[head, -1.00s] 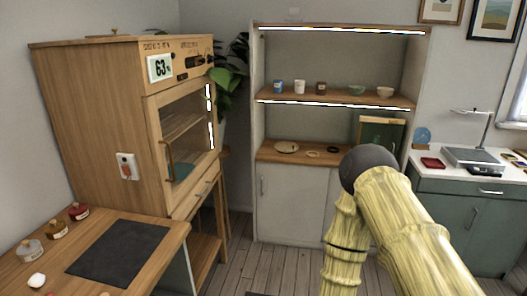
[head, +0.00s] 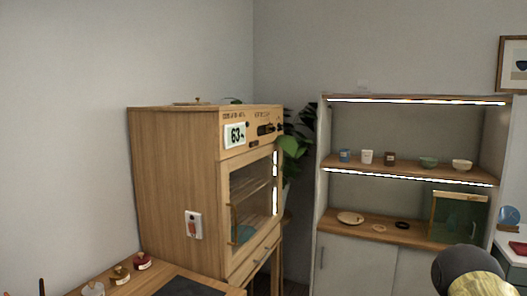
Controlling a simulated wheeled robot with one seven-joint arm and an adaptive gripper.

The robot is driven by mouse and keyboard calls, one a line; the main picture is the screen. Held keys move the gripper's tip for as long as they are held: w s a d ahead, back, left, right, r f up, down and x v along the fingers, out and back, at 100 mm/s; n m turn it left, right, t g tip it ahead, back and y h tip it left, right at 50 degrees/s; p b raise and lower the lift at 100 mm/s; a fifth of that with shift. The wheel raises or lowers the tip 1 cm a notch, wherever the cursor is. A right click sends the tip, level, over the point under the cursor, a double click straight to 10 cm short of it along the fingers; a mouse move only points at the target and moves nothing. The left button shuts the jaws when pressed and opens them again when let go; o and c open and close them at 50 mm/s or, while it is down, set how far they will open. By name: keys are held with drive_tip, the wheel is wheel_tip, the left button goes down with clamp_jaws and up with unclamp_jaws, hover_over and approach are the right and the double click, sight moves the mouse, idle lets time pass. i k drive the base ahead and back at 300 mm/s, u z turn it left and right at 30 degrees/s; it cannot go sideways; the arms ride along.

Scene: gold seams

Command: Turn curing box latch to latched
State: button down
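The curing box (head: 178,190) is a wooden cabinet left of centre in the head view. Its front has a glass door (head: 252,196) with a vertical handle (head: 233,229) on the left side; the door looks closed. A display reading 63 (head: 235,135) and dark controls (head: 266,129) sit on the panel above the door. I cannot make out which part is the latch or how it is set. Part of my arm shows at the lower right, well apart from the box. My gripper is not in view.
A wooden bench (head: 137,286) with jars (head: 141,261) and a dark mat (head: 190,287) stands at the lower left, in front of the box. A shelf unit (head: 345,228) with cups and bowls stands to the right. A plant (head: 292,146) is between them.

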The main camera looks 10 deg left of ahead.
sight(251, 144)
drive_tip(key=u, duration=0.2)
drive_tip(key=k, duration=0.35)
drive_tip(key=z, duration=0.75)
drive_tip(key=i, duration=0.95)
drive_tip(key=u, duration=0.75)
drive_tip(key=i, duration=0.7)
drive_tip(key=u, duration=0.65)
